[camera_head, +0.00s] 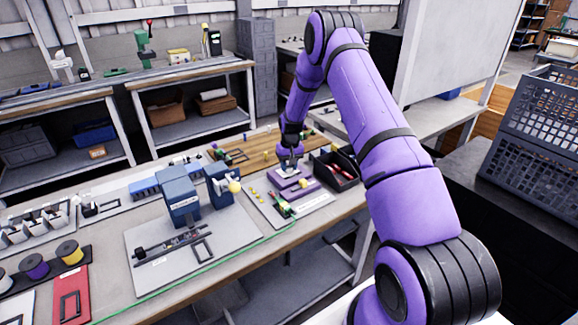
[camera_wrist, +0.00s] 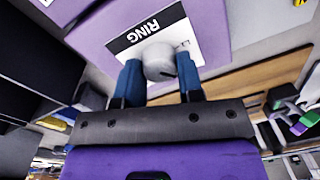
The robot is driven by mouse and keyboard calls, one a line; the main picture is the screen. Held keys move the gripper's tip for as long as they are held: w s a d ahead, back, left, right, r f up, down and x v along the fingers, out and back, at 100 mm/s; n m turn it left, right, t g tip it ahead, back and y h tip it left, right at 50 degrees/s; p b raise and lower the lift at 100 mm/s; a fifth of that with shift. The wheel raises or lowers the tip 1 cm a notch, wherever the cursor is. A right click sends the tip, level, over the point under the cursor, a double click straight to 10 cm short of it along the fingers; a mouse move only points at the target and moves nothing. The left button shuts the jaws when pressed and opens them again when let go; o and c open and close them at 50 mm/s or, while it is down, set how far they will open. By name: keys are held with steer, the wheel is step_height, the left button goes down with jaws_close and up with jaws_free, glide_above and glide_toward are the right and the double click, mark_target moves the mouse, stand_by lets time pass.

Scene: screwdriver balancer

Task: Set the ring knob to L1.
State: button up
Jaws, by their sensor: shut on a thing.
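The ring knob (camera_wrist: 158,62) is a round grey-white knob with a small dark mark at its right edge. It sits on a white label reading "RING" (camera_wrist: 137,36) on a purple box. In the wrist view my gripper (camera_wrist: 160,78) has its two blue fingers on either side of the knob, shut on it. In the head view my gripper (camera_head: 289,160) is down at the purple box (camera_head: 292,184), and the knob is hidden there.
A black bin (camera_head: 337,172) stands just right of the purple box. A blue machine (camera_head: 181,198) and a blue unit with a yellow knob (camera_head: 222,185) stand to the left. A green and red part (camera_head: 281,206) lies in front. A wooden board (camera_head: 240,150) lies behind.

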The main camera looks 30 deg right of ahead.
mark_target(289, 166)
steer(key=n, duration=0.5)
steer(key=shift+n, duration=0.3)
steer(key=shift+a+n+g, duration=0.1)
steer(key=shift+n+g, duration=0.2)
steer(key=shift+n, duration=2)
steer(key=o, duration=0.9)
steer(key=shift+r, duration=0.1)
steer(key=r, duration=1)
steer(key=shift+w+d+r, duration=0.2)
steer(key=shift+r, duration=0.1)
